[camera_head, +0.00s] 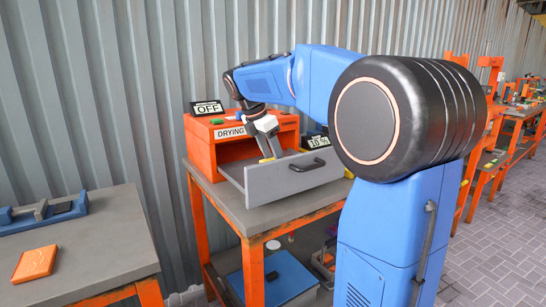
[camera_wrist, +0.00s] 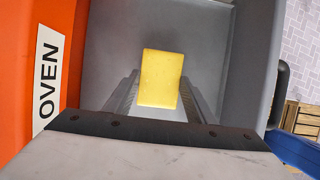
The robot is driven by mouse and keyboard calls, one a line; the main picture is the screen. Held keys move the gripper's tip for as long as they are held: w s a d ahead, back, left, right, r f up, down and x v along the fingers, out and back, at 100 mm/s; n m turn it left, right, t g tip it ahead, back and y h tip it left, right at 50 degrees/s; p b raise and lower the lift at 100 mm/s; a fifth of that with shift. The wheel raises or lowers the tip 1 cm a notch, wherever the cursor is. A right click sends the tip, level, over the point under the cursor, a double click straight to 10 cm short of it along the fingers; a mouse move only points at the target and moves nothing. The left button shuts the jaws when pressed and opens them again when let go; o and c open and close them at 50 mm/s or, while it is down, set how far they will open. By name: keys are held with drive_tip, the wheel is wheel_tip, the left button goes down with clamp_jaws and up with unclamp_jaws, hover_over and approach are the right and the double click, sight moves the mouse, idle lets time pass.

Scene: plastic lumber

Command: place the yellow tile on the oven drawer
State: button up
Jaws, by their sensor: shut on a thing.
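The yellow tile (camera_wrist: 160,80) is between the two fingers of my gripper (camera_head: 268,152), which is shut on it. In the head view only a small yellow edge (camera_head: 266,160) shows below the fingers. The oven drawer (camera_head: 295,181) is pulled out of the orange drying oven (camera_head: 207,146), with its grey front and dark handle facing out. My gripper points down into the open drawer. The wrist view shows the grey drawer floor (camera_wrist: 110,50) around the tile, with nothing else on it. I cannot tell whether the tile touches the floor.
A sign reading OFF (camera_head: 207,108) and a small green piece (camera_head: 217,122) sit on top of the oven. An orange tile (camera_head: 35,263) lies on the grey table at left, with a blue fixture (camera_head: 40,215) behind it. A blue box (camera_head: 275,278) stands below the oven table.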

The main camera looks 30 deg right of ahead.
drive_tip(key=o, duration=1.1)
drive_tip(key=shift+f, duration=0.1)
drive_tip(key=shift+c, duration=0.2)
drive_tip(key=v, duration=1.2)
